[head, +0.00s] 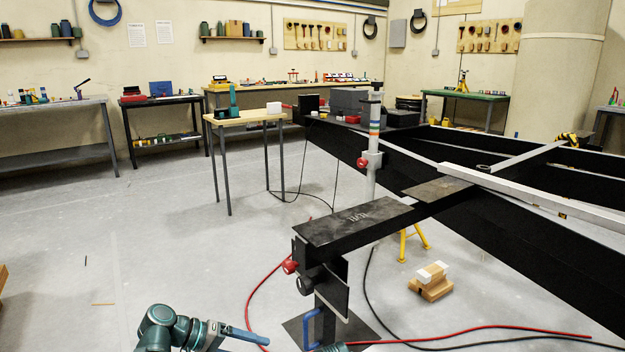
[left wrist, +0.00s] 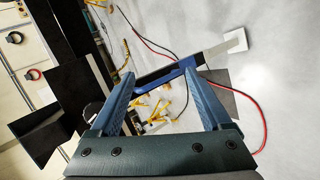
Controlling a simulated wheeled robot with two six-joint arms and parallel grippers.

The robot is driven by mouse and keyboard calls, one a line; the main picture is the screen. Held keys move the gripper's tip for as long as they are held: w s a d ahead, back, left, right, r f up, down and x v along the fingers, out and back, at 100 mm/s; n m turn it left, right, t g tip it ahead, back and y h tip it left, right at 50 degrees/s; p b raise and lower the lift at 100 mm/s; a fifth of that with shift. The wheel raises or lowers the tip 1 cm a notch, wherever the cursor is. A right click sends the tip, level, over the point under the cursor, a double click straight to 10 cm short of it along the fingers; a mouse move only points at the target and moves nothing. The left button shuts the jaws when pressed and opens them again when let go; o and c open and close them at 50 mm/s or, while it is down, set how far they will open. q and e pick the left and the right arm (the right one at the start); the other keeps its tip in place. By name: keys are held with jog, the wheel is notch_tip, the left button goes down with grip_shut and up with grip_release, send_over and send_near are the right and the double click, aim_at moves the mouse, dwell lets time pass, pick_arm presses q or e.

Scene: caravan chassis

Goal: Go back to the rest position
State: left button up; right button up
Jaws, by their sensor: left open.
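My left gripper (head: 250,335) is low in the head view, left of the black post under the chassis end. In the left wrist view its two blue fingers (left wrist: 159,76) are apart, with no object clearly gripped. My right gripper is not seen.
The black chassis (head: 490,215) fills the right side. Its dark end plate (head: 355,220) and a blue handle (head: 312,328) are close to my left gripper. Red cable (head: 262,292) and wooden blocks (head: 432,284) lie on the floor. Open floor is at left.

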pick_arm(q)
jog(key=s+d+f+m+g+y+p, duration=0.2)
jog(key=s+d+m+y, duration=0.15)
jog(key=s+y, duration=0.25)
jog(key=s+d+f+m+g+y+p, duration=0.1)
jog(key=s+d+f+m+y+p, duration=0.15)
jog(key=s+d+y, duration=0.35)
notch_tip(320, 180, up, 38)
jog(key=s+p, duration=0.1)
jog(key=p, duration=3.7)
jog(key=shift+a+n, duration=0.3)
jog(key=shift+a, duration=0.15)
jog(key=shift+s+f, duration=0.1)
jog(key=shift+f, duration=0.05)
